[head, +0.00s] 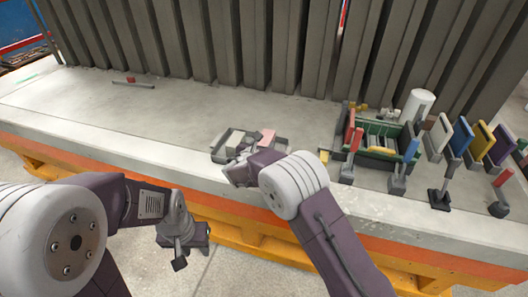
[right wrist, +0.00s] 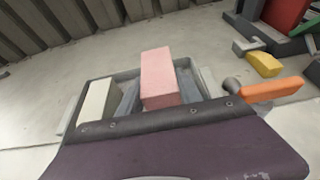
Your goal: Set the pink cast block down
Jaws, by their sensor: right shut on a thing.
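The pink cast block (head: 267,137) shows in the head view at the right part of a small grey tray (head: 218,155). I cannot tell whether the block touches the tray floor. My left gripper (head: 182,250) hangs in front of the slab's edge, away from the tray; its jaw opening is unclear.
A green crate (head: 375,158) stands to the right, with coloured panels on stands and a white cylinder (head: 416,105) around it. A yellow piece (right wrist: 263,64) lies right of the tray. Grey upright panels line the back. The slab's left is mostly clear.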

